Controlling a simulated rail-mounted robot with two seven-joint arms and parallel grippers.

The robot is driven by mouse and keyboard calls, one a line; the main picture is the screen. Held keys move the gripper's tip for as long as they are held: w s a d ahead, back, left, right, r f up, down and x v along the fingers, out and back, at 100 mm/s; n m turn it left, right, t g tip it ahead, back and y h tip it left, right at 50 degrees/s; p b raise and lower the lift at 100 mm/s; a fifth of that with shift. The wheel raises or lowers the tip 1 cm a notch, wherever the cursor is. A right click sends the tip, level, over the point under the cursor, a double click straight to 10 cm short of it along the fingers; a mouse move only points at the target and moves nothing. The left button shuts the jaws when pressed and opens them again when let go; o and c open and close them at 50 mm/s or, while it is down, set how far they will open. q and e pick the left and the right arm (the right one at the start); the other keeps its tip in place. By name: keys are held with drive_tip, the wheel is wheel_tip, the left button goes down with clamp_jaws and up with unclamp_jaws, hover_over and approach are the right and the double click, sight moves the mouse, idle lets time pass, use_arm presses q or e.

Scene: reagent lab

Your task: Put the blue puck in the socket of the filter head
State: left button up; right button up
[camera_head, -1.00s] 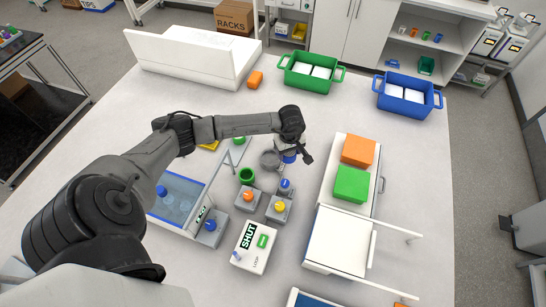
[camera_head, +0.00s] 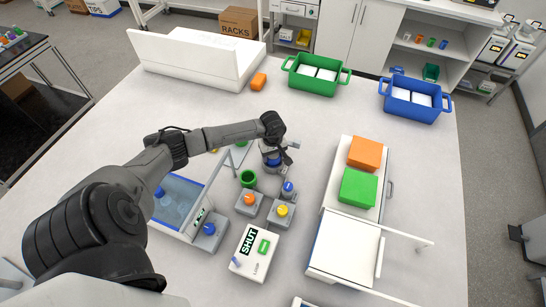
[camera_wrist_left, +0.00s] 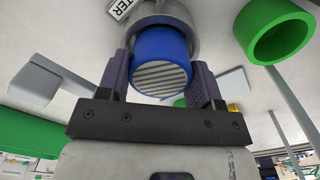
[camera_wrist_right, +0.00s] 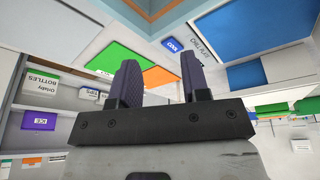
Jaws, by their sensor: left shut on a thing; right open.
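The blue puck (camera_wrist_left: 160,58), with a ribbed grey face, is between the fingers of my left gripper (camera_wrist_left: 160,75), which is shut on it. The grey round filter head (camera_wrist_left: 182,14) is right behind the puck, with a label partly reading "TER" beside it. I cannot tell how far the puck is inside the socket. In the head view the blue puck (camera_head: 274,161) shows at the filter head (camera_head: 267,146), partly hidden by my left gripper (camera_head: 284,157). My right gripper (camera_wrist_right: 160,76) is open and empty in its wrist view; it is not in the head view.
A green cup (camera_head: 248,179) and small pedestals with orange (camera_head: 249,199), yellow (camera_head: 282,210) and blue (camera_head: 288,187) knobs stand close in front. A "SHUT" box (camera_head: 257,250) is nearer. A glass-sided blue tray (camera_head: 178,197) is left, a white cabinet (camera_head: 345,243) right.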

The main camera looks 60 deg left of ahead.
use_arm(q)
drive_tip(key=shift+f, duration=0.45)
drive_tip(key=shift+r, duration=0.1)
drive_tip(key=o, duration=0.9)
drive_tip(key=shift+o, duration=0.2)
